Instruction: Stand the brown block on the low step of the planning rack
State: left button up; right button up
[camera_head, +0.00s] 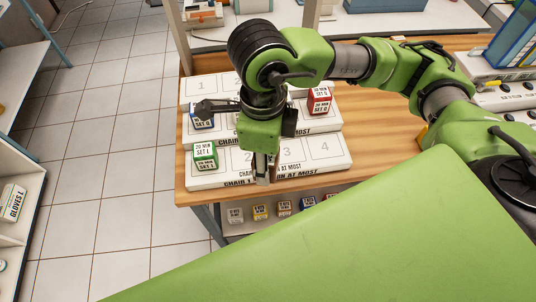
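My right arm comes in from the right and reaches over the rack. Its gripper (262,170) hangs down in front of the low step, and the arm hides part of both steps. I cannot tell whether its fingers are open or shut. My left gripper is not in view.
A green block (205,155) stands on the low step's left end. Other blocks, including a yellow one (260,212) and a blue one (308,203), share the under-table shelf.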

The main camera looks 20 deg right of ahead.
jog(key=m, duration=0.3)
jog(key=a+m, duration=0.1)
jog(key=shift+s+r, duration=0.15)
jog(key=shift+s, duration=0.15)
jog(key=m, duration=0.2)
jog(key=shift+s+a+m, duration=0.2)
jog(key=shift+a+m, duration=0.05)
jog(key=shift+m, duration=0.15)
jog(key=a+m, duration=0.1)
jog(key=m, duration=0.6)
jog(key=p, duration=0.3)
send_over(248, 157)
jog(key=f, duration=0.8)
jog(key=shift+s+a+f, duration=0.1)
jog(key=shift+s+f, duration=0.3)
jog(key=shift+w+f, duration=0.2)
jog(key=shift+f, duration=0.05)
notch_tip(248, 157, down, 3)
jog(key=shift+w+p, duration=0.1)
jog(key=shift+p, duration=0.8)
jog(key=shift+f, duration=0.2)
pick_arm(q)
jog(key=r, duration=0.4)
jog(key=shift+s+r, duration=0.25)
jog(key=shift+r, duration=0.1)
